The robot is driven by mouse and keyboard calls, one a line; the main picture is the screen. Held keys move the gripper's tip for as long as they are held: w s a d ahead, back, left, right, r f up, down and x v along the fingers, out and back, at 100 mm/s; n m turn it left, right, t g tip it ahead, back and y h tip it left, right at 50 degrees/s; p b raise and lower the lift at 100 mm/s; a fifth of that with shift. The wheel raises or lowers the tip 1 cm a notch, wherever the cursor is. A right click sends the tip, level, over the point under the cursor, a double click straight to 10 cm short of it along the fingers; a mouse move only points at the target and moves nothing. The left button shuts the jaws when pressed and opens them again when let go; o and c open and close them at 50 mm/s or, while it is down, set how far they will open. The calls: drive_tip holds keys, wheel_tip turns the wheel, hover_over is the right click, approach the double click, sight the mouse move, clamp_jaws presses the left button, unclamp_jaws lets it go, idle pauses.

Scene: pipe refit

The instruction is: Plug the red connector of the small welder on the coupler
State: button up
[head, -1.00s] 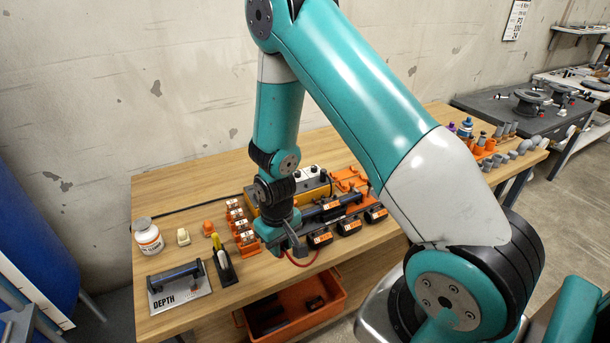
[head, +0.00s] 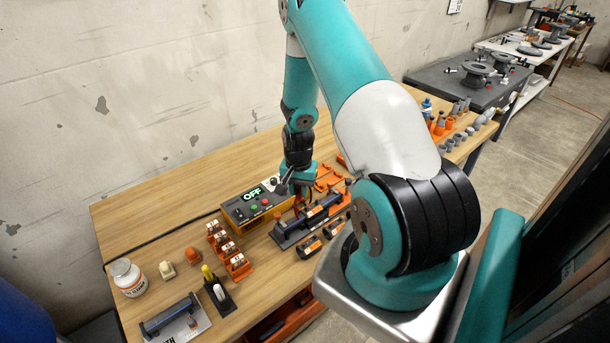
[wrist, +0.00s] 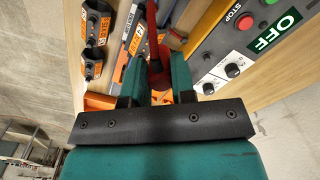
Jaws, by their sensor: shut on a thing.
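The small welder (head: 262,205) is a yellow and dark box with a green OFF display, at the back of the bench; its panel fills the right of the wrist view (wrist: 240,45). My gripper (head: 297,193) is just right of it, above a clamped dark pipe. In the wrist view my gripper (wrist: 154,85) is shut on the red connector (wrist: 154,66), whose red lead runs up out of the picture. A coupler with an orange label (wrist: 136,38) lies beside the connector, left of it. I cannot tell whether the connector touches the coupler; the fingers hide its tip.
Loose black couplers (wrist: 94,62) with orange labels lie along the bench front. The back left of the bench is clear.

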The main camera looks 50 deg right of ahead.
drive_tip(key=shift+s+d+m, duration=0.25)
drive_tip(key=shift+d+m, duration=0.1)
drive_tip(key=shift+d, duration=0.2)
drive_tip(key=shift+s+d+m, duration=0.25)
drive_tip(key=shift+d+m, duration=0.1)
drive_tip(key=shift+d, duration=0.15)
drive_tip(key=shift+f+b, duration=1.25)
drive_tip(key=shift+f, duration=0.55)
drive_tip(key=shift+r, duration=0.2)
drive_tip(key=shift+a+f, duration=0.15)
drive_tip(key=shift+f, duration=0.15)
drive_tip(key=shift+f+b, duration=0.5)
drive_tip(key=shift+b, duration=0.1)
drive_tip(key=shift+f, duration=0.1)
drive_tip(key=shift+f+b, duration=0.2)
drive_tip(key=shift+b, duration=0.1)
